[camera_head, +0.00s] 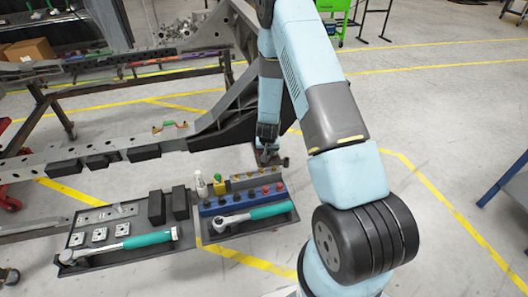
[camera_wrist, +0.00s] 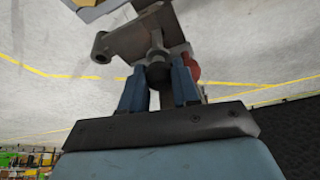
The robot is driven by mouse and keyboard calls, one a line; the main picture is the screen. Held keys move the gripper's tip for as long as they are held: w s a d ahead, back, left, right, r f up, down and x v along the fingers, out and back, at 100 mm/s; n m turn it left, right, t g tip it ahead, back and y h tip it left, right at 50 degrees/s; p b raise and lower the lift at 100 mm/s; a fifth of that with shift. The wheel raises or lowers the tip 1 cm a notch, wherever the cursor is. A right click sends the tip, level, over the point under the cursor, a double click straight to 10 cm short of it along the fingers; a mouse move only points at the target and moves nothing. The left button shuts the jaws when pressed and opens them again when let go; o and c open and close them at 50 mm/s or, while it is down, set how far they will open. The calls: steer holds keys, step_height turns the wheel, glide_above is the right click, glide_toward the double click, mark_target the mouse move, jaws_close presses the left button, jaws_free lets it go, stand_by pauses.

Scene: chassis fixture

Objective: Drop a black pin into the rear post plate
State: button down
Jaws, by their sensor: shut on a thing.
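My gripper (camera_wrist: 158,72) is shut on a black pin. In the wrist view the pin's dark round head (camera_wrist: 158,78) sits between the two blue fingers, and a grey shank points away toward a grey metal bracket, seemingly the rear post plate (camera_wrist: 125,42). The shank overlaps the plate; I cannot tell whether it is in a hole. In the head view my gripper (camera_head: 267,138) points down just above the small plate (camera_head: 268,160), and the pin is too small to make out. Other pins with black, red and blue heads stand in a blue rack (camera_head: 208,211).
The rack's dark tray (camera_head: 222,237) also holds a teal-handled wrench (camera_head: 270,211). A second tray (camera_head: 95,266) has square plates, black blocks and another wrench. A dark chassis rail (camera_head: 100,158) lies to the left. A red round part (camera_wrist: 193,66) shows behind the right finger.

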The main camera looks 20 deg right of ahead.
steer(key=shift+s+a+f, duration=0.2)
steer(key=shift+a+f, duration=0.05)
steer(key=shift+f, duration=0.25)
steer(key=shift+s+a+f, duration=0.15)
steer(key=shift+a+f, duration=0.05)
steer(key=shift+f, duration=0.25)
steer(key=shift+x, duration=0.95)
steer(key=c, duration=1.1)
jaws_free()
steer(key=shift+w+a+r, duration=0.1)
steer(key=shift+w, duration=0.15)
steer(key=shift+o, duration=0.6)
steer(key=shift+s+r, duration=0.25)
steer(key=shift+r, duration=0.15)
steer(key=shift+o, duration=1.2)
steer(key=shift+w+d, duration=0.1)
steer(key=shift+d, duration=0.2)
steer(key=shift+w+r, duration=0.1)
steer(key=shift+d, duration=0.1)
steer(key=shift+c, duration=0.2)
